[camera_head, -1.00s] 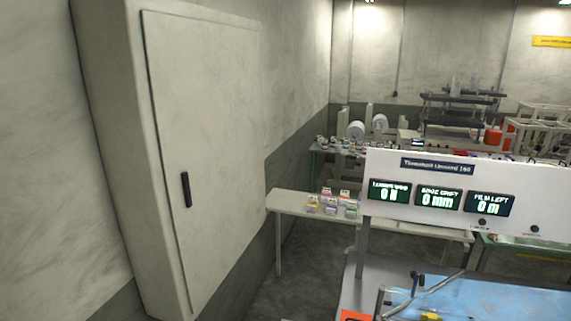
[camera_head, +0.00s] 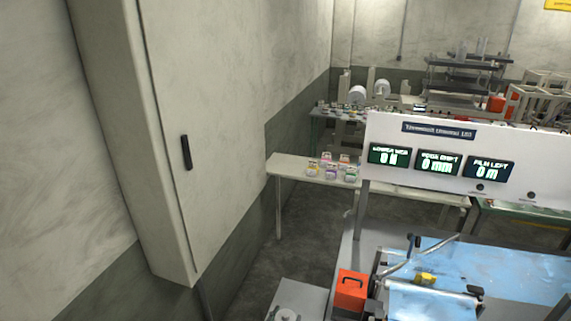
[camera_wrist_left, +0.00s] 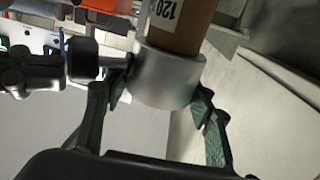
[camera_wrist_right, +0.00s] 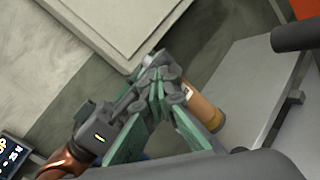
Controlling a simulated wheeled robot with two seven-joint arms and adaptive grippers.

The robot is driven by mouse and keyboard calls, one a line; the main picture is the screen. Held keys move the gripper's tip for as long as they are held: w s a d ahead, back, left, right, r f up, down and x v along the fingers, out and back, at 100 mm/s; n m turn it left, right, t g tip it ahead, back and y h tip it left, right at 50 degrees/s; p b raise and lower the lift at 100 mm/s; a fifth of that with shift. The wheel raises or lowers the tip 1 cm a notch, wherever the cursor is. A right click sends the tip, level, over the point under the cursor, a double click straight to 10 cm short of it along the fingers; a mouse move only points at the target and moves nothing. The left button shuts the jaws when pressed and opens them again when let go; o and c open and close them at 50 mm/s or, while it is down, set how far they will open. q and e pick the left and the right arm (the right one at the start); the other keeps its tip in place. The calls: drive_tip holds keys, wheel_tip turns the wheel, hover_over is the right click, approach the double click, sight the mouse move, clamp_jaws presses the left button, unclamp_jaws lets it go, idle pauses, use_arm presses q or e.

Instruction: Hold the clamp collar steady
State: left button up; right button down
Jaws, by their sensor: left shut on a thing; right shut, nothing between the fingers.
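The clamp collar (camera_wrist_left: 168,75) is a silver ring around a brown cardboard tube (camera_wrist_left: 182,28) in the left wrist view. The tube carries a white label reading 120. A dark knob (camera_wrist_left: 82,60) on a short stem sticks out from the collar's left side. My left gripper (camera_wrist_left: 160,97) is shut on the collar, one green-padded finger on each side. In the right wrist view my right gripper (camera_wrist_right: 157,78) is shut and empty, its fingertips together. The brown tube (camera_wrist_right: 205,108) shows just behind its fingers; whether they touch cannot be told. I cannot clearly make out either gripper in the head view.
A machine with a white display panel (camera_head: 465,160) and blue film (camera_head: 500,270) stands at the lower right. An orange box (camera_head: 351,288) is at its left end. A tall cabinet (camera_head: 215,140) lines the left wall. Grey floor (camera_head: 305,235) between them is clear.

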drive_tip(key=v, duration=0.5)
drive_tip(key=shift+r, duration=0.15)
drive_tip(key=a+x, duration=0.1)
drive_tip(key=x, duration=0.5)
drive_tip(key=shift+s, duration=0.35)
idle(0.3)
drive_tip(key=shift+s+a+f, duration=0.1)
drive_tip(key=shift+s+f, duration=0.05)
drive_tip(key=shift+f, duration=0.05)
idle(0.7)
drive_tip(key=shift+w+d+f, duration=0.25)
drive_tip(key=shift+d+f, duration=0.15)
drive_tip(key=shift+f, duration=0.1)
idle(0.5)
drive_tip(key=shift+r, duration=0.1)
